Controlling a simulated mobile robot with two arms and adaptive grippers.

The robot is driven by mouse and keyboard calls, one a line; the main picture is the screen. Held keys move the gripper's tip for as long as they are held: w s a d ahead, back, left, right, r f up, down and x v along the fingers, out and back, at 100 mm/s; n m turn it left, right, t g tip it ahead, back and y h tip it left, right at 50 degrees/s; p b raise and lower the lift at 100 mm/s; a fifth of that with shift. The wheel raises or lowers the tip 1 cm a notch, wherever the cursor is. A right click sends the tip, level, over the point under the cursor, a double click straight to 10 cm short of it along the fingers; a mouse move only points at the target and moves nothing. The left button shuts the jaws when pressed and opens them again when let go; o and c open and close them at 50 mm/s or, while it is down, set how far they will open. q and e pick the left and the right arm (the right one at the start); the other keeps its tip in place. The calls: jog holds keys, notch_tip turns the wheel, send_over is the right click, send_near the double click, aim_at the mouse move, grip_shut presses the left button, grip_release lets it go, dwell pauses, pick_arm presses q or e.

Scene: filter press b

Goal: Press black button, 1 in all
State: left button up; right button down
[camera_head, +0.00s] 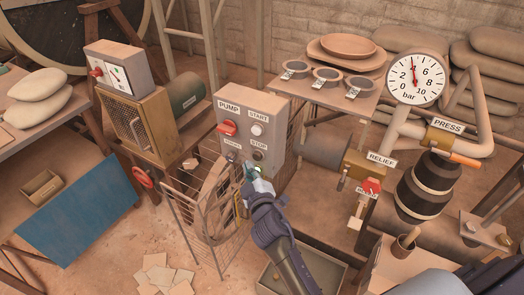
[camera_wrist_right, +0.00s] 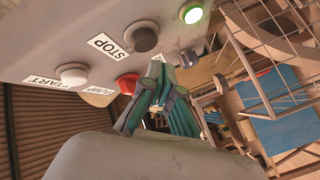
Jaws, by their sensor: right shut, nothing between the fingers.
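The black button (camera_head: 258,155) sits below the STOP label on the front of the grey control box (camera_head: 279,108). In the right wrist view the dark round button (camera_wrist_right: 145,38) stands beside its STOP label. My right gripper (camera_head: 250,170) is shut and empty, with its tips just below the button in the head view. In the right wrist view the gripper's tips (camera_wrist_right: 156,72) point at the panel, below the STOP button and apart from it in the picture. Whether they touch the panel cannot be told. My left gripper is out of view.
The box also carries a white START button (camera_head: 256,130), a red PUMP switch (camera_head: 228,128), a small dark knob (camera_wrist_right: 188,58) and a lit green lamp (camera_wrist_right: 193,13). The RELIEF valve (camera_head: 371,186) and pressure gauge (camera_head: 417,78) are to the right.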

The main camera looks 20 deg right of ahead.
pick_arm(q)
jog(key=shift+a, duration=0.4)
pick_arm(e)
jog(key=shift+w+d+r, duration=0.15)
jog(key=shift+w+d, duration=0.1)
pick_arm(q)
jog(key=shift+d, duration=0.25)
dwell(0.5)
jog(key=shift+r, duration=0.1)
pick_arm(e)
jog(key=shift+w+d, duration=0.1)
jog(key=shift+d, duration=0.05)
jog(key=shift+w+d, duration=0.15)
jog(key=shift+d, duration=0.05)
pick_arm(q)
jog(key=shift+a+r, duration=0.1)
pick_arm(e)
jog(key=shift+w+d, duration=0.3)
jog(key=shift+d, duration=0.1)
dwell(0.7)
dwell(0.4)
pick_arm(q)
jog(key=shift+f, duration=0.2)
pick_arm(e)
jog(key=shift+s+a, duration=0.6)
jog(key=shift+a, duration=0.15)
